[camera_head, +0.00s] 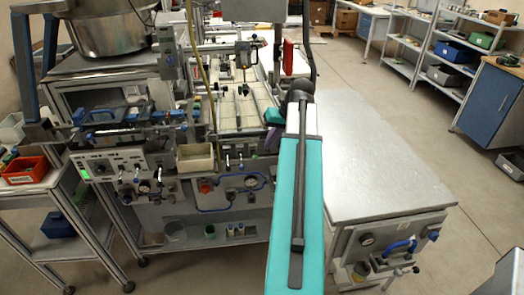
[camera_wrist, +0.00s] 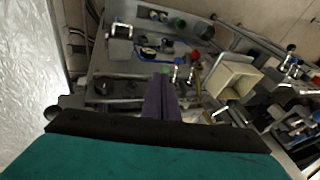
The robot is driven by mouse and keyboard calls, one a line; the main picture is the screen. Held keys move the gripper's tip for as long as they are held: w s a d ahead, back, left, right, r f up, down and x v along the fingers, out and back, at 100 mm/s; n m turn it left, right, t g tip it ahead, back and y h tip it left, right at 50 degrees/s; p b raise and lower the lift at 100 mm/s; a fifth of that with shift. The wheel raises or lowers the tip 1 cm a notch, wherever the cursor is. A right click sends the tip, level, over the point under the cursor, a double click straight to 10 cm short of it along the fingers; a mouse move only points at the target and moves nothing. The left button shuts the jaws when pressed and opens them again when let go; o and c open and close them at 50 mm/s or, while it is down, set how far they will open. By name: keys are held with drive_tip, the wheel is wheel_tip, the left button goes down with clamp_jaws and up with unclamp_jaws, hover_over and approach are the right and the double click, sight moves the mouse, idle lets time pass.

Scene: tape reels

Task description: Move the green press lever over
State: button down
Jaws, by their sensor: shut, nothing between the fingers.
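My gripper (camera_wrist: 162,98) shows in the wrist view as two purple fingers pressed together with nothing between them. A small green piece (camera_wrist: 165,68) shows just past the fingertips; it may be the green press lever's handle, mostly hidden by the fingers. I cannot tell whether they touch. Silver levers (camera_wrist: 176,74) stand just right of the fingertips. In the head view my purple gripper (camera_head: 271,139) is partly hidden by my arm, at the right of the machine's front edge. No green lever is clear there, but silver levers (camera_head: 228,161) show on the front edge.
A beige open bin (camera_wrist: 232,78) sits right of the fingers, and in the head view it hangs on the machine front (camera_head: 195,158). A bare metal table (camera_head: 375,150) stands right of my arm. A red bin (camera_head: 25,169) is at far left. Floor is free at right.

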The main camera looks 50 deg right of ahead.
drive_tip(key=s+d+r, duration=0.2)
drive_tip(key=d+r, duration=0.1)
drive_tip(key=r, duration=0.2)
drive_tip(key=shift+s+t+h, duration=0.3)
drive_tip(key=shift+t, duration=0.1)
drive_tip(key=shift+f, duration=0.15)
drive_tip(key=p, duration=0.3)
approach(254, 155)
drive_tip(key=shift+d+f, duration=1.75)
drive_tip(key=shift+d, duration=0.3)
drive_tip(key=shift+w+a+f+p, duration=0.35)
drive_tip(key=shift+w+a+f, duration=0.15)
drive_tip(key=shift+a+f, duration=0.15)
drive_tip(key=shift+w+a+f+p, duration=0.35)
drive_tip(key=shift+w+a+f, duration=0.1)
drive_tip(key=shift+a+f, duration=0.2)
drive_tip(key=shift+s+d+f, duration=0.1)
drive_tip(key=shift+d, duration=0.05)
